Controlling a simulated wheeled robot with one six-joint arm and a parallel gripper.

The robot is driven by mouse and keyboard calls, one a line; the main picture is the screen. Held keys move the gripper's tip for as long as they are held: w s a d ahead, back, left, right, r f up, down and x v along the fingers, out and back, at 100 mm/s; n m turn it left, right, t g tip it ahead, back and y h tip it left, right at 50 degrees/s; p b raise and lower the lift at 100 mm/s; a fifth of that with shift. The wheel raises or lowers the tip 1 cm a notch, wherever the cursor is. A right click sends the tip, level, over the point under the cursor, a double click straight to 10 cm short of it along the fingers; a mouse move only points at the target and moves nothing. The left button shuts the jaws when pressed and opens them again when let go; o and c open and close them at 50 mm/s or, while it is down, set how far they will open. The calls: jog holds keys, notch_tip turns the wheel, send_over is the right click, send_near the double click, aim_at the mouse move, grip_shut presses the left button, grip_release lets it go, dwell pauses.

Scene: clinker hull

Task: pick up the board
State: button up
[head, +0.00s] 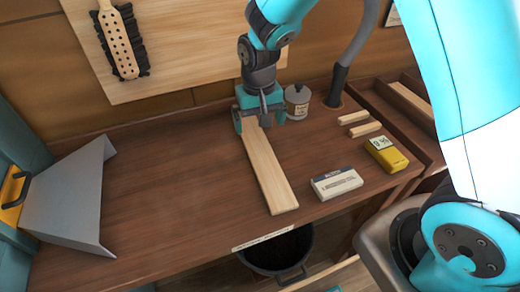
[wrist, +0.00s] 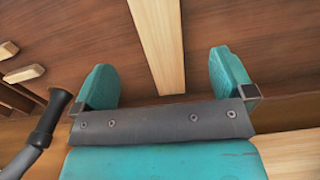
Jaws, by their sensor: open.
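The board (head: 267,172) is a long, pale wooden plank lying flat on the brown workbench, running from under my gripper toward the bench's front edge. My gripper (head: 260,124) is over the board's far end in the head view and hides that end. In the wrist view the board (wrist: 158,38) runs between the two teal fingers of my gripper (wrist: 170,85), with a gap on each side. The jaws are open and hold nothing. I cannot tell how far the fingertips are above the bench.
A small labelled jar (head: 298,101) stands close right of my gripper. A white box (head: 336,183), a yellow meter (head: 387,153) and two short wooden sticks (head: 360,124) lie to the right. A grey angled sheet (head: 72,195) stands at left. The bench between is clear.

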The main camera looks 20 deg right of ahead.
send_over(260, 151)
jog(key=f, duration=0.5)
jog(key=shift+s+a+f+p, duration=0.15)
jog(key=shift+s+a+p, duration=0.05)
jog(key=shift+p, duration=0.15)
jog(key=shift+w+d+f+p, duration=0.15)
jog(key=shift+f+p, duration=0.3)
jog(key=shift+f, duration=0.9)
jog(key=shift+w+d+f+p, duration=0.1)
jog(key=shift+f+p, duration=0.35)
jog(key=shift+f, duration=0.9)
jog(key=shift+c, duration=0.2)
jog(key=c, duration=1.1)
